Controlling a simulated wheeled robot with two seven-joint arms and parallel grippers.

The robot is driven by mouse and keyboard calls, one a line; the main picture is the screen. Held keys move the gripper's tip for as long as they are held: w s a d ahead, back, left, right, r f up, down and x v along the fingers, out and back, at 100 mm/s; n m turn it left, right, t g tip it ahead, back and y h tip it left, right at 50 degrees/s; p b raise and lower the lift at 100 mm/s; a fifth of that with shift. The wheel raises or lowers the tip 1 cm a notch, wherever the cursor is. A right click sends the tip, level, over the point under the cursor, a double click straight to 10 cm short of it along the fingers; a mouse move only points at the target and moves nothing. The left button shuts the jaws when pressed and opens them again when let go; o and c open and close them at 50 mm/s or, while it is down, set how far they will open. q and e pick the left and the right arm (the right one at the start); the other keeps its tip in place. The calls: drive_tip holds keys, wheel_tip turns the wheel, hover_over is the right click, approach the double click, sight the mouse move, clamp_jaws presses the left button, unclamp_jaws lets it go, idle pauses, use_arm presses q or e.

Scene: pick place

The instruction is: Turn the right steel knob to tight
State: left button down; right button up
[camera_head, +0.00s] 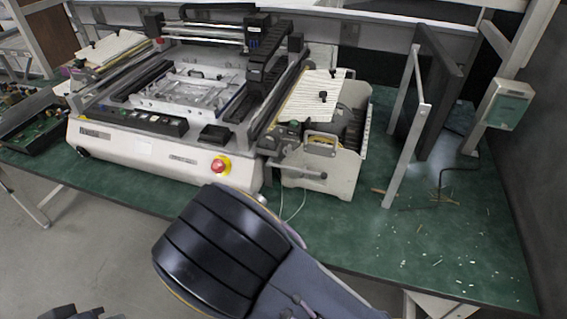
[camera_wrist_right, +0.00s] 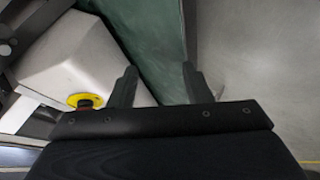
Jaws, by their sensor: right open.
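A pale bench-top machine (camera_head: 150,150) stands on the green table. A short metal rod with a knob-like end (camera_head: 303,173) sticks out low at its right side; I cannot tell for sure that this is the right steel knob. Two small black knobs (camera_head: 322,96) stand on the cream panel at the right. My right gripper (camera_wrist_right: 159,68) is open and empty in the wrist view, its fingers apart over the machine's front edge and the green table. In the head view it is hidden behind my thick black wrist. Dark parts at the bottom left, maybe my left gripper (camera_head: 85,313), are mostly cut off.
A red and yellow emergency stop button (camera_head: 220,165) sits on the machine's front; it also shows in the wrist view (camera_wrist_right: 85,101). A metal frame with a dark panel (camera_head: 407,120) stands at the right. The table's front right (camera_head: 440,230) is mostly clear, with small scraps.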

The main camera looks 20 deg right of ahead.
sight(287, 153)
drive_tip(key=s+a+f+n+g+y+b, duration=0.1)
drive_tip(key=s+a+f+n+g, duration=0.25)
drive_tip(key=s, duration=0.25)
drive_tip(key=s+d+n+g+h+b, duration=0.3)
drive_tip(key=d, duration=0.3)
drive_tip(key=w+d+r+t+h, duration=0.1)
drive_tip(key=w+d+r, duration=0.1)
drive_tip(key=w+d+r+t+h+b, duration=0.1)
drive_tip(key=w+d+r+t, duration=0.1)
drive_tip(key=d+r, duration=0.1)
drive_tip(key=w+d+r+n+t+h, duration=0.1)
drive_tip(key=w+d+r+h, duration=0.1)
drive_tip(key=d+r, duration=0.1)
drive_tip(key=shift+w+d+r+t+b, duration=0.15)
drive_tip(key=shift+t+b, duration=0.1)
drive_tip(key=shift+b, duration=0.15)
drive_tip(key=w+d+r+t+h, duration=0.1)
drive_tip(key=w+r+t, duration=0.15)
drive_tip(key=r, duration=0.35)
drive_tip(key=w+d+r+t+h, duration=0.2)
drive_tip(key=r+t, duration=0.1)
drive_tip(key=r, duration=0.2)
drive_tip(key=shift+m, duration=0.35)
drive_tip(key=x, duration=0.7)
drive_tip(key=shift+w+f, duration=0.1)
drive_tip(key=shift+w, duration=0.05)
